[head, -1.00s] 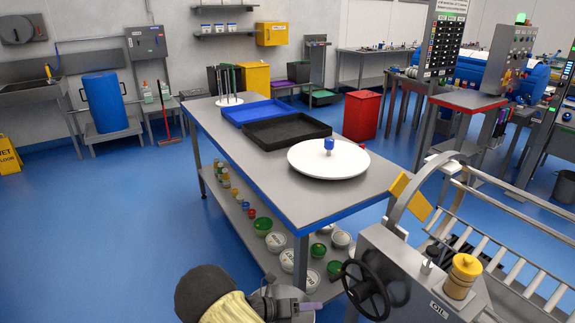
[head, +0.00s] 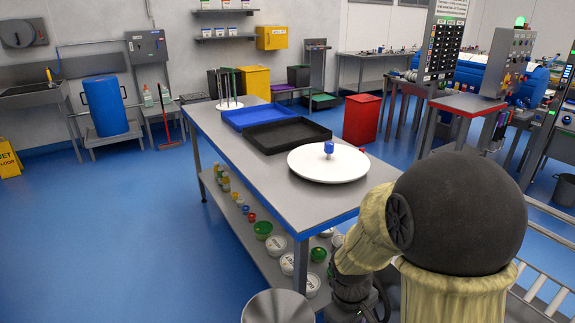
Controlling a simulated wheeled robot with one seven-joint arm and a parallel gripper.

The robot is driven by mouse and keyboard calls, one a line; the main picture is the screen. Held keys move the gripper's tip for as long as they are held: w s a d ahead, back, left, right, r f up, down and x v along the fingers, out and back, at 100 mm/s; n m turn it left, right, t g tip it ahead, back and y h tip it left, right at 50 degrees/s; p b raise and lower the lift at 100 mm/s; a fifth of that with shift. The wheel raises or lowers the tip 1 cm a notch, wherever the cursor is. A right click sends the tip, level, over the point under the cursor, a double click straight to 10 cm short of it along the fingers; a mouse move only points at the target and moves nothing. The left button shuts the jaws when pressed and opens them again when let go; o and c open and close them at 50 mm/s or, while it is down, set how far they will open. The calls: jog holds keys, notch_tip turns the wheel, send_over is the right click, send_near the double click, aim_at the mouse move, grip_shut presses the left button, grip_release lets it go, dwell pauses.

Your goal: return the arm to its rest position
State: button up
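My arm fills the lower right of the head view, with a large black rounded joint and pale yellow links. It is folded in front of the steel table (head: 240,185). A dark end section of my arm hangs down at the bottom edge, beside the table's near corner. My gripper's fingers cannot be made out there, so whether they are open or shut, or hold anything, does not show. My arm hides most of the machine at the lower right.
On the table are a white round disc (head: 310,172) with a blue-topped knob (head: 329,148), a black tray (head: 290,140) and a blue tray (head: 240,121). Tubs stand on its lower shelf (head: 262,245). A steel vessel (head: 278,307) is close in front. Blue floor (head: 110,240) is clear at left.

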jog(key=s+r+m+t+p, duration=0.1)
jog(key=r+m+p, duration=0.2)
jog(key=r+p, duration=0.4)
jog(key=s+d+r+m+t+y+p, duration=0.1)
jog(key=s+r+m+p, duration=0.1)
jog(key=r+m+p, duration=0.2)
notch_tip(320, 180, up, 8)
jog(key=p, duration=0.3)
jog(key=shift+s+d+t+p, duration=0.15)
jog(key=shift+d+t+p, duration=0.05)
jog(key=shift+t+p, duration=0.1)
jog(key=shift+s, duration=0.1)
jog(key=shift+d, duration=0.1)
